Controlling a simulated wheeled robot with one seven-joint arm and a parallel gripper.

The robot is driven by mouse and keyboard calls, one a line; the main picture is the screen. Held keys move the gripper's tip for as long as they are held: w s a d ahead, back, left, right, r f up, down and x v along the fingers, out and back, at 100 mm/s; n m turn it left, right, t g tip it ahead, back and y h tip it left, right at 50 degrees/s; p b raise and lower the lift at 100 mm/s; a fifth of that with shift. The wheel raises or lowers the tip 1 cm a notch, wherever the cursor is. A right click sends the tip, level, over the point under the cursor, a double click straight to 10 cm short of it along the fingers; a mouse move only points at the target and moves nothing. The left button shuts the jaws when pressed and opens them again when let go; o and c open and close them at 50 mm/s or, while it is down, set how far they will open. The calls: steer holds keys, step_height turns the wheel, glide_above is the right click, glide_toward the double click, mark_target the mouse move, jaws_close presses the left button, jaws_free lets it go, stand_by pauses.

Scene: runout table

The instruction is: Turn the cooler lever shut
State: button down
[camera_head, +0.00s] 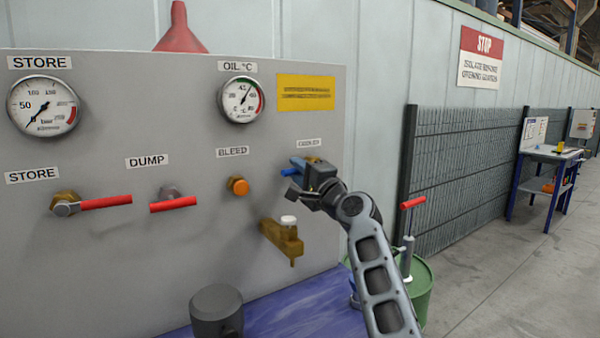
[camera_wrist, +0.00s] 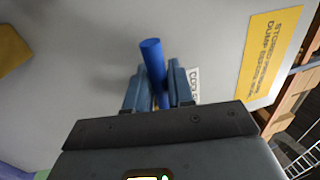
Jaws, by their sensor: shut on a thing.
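The cooler lever (camera_head: 290,172) is a blue bar on the grey panel, below a small label (camera_head: 310,143) that is hard to read. In the wrist view the blue lever (camera_wrist: 152,58) stands between the two fingers of my gripper (camera_wrist: 155,85). My gripper (camera_head: 299,174) is shut on the lever at the panel's right side, and my arm comes in from the lower right. In the head view the lever points left, close to level. The valve body behind it is mostly hidden by my gripper.
Left on the panel (camera_head: 130,240) are the red-handled STORE (camera_head: 105,202) and DUMP (camera_head: 173,205) valves and the orange BLEED button (camera_head: 238,186). A brass fitting (camera_head: 284,240) juts out just below my gripper. A green drum (camera_head: 418,290) stands right of my arm.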

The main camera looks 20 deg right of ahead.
steer(key=shift+d, duration=0.1)
stand_by(0.3)
steer(key=c, duration=1.1)
jaws_free()
steer(key=v, duration=0.7)
steer(key=shift+s+b, duration=0.4)
steer(key=shift+d+f, duration=0.1)
